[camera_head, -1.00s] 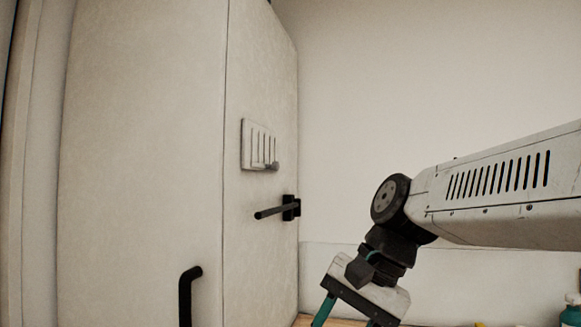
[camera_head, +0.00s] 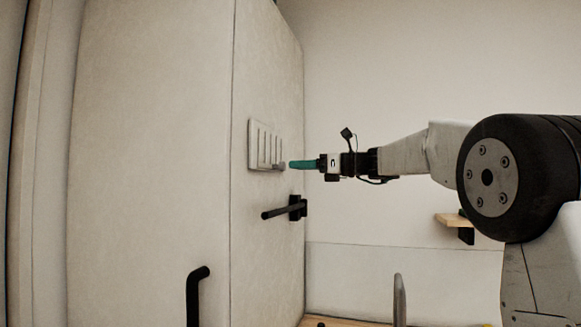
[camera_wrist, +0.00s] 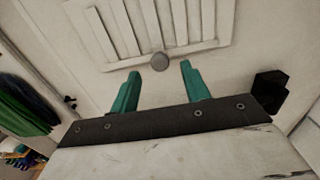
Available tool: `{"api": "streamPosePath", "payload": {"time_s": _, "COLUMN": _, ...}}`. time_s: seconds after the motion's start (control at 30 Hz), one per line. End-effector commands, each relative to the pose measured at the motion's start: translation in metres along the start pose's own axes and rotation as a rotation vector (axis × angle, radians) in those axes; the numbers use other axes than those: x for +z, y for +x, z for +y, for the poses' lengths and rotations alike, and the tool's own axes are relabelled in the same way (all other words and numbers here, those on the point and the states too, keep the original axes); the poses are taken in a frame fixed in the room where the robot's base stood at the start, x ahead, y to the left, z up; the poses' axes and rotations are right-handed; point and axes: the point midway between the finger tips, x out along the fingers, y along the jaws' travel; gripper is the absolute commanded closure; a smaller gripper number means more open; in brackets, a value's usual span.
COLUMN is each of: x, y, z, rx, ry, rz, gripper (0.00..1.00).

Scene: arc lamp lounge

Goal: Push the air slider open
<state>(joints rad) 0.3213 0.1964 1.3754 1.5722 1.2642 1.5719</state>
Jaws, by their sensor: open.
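The air slider is a pale slotted vent plate (camera_head: 261,143) on the side face of a tall white cabinet, with a small grey round knob (camera_head: 279,167) at its lower right corner. In the wrist view the slotted plate (camera_wrist: 150,25) fills the top and the knob (camera_wrist: 159,62) sits at its lower edge. My gripper (camera_head: 291,164) reaches in from the right, level with the knob and close to it. In the wrist view its two teal fingers (camera_wrist: 158,80) are apart and empty, with the knob beyond the gap between their tips. Contact with the knob cannot be told.
A black lever handle (camera_head: 284,208) sticks out of the cabinet just below the vent. A black bar handle (camera_head: 196,295) is on the front door. A small wooden shelf (camera_head: 450,219) is on the wall at right. Dark green cloth (camera_wrist: 25,110) shows at left in the wrist view.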

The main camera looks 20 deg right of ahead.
Motion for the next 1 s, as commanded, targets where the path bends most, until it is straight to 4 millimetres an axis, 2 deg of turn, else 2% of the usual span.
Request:
{"api": "streamPosePath", "payload": {"time_s": 0.1, "x": 0.0, "y": 0.019, "z": 0.001, "rx": 0.003, "ry": -0.001, "rz": 0.001, "gripper": 0.54}}
{"api": "streamPosePath", "payload": {"time_s": 0.23, "x": -0.001, "y": 0.031, "z": 0.001, "rx": 0.001, "ry": -0.001, "rz": 0.001, "gripper": 0.54}}
{"api": "streamPosePath", "payload": {"time_s": 0.57, "x": 0.0, "y": 0.035, "z": 0.001, "rx": 0.0, "ry": -0.002, "rz": 0.002, "gripper": 0.54}}
{"api": "streamPosePath", "payload": {"time_s": 0.73, "x": 0.0, "y": 0.035, "z": 0.001, "rx": 0.0, "ry": -0.002, "rz": 0.002, "gripper": 0.98}}
{"api": "streamPosePath", "payload": {"time_s": 0.87, "x": 0.0, "y": 0.035, "z": 0.0, "rx": -0.001, "ry": -0.002, "rz": 0.002, "gripper": 1.0}}
{"api": "streamPosePath", "payload": {"time_s": 1.0, "x": 0.0, "y": 0.033, "z": -0.009, "rx": -0.001, "ry": -0.003, "rz": 0.001, "gripper": 1.0}}
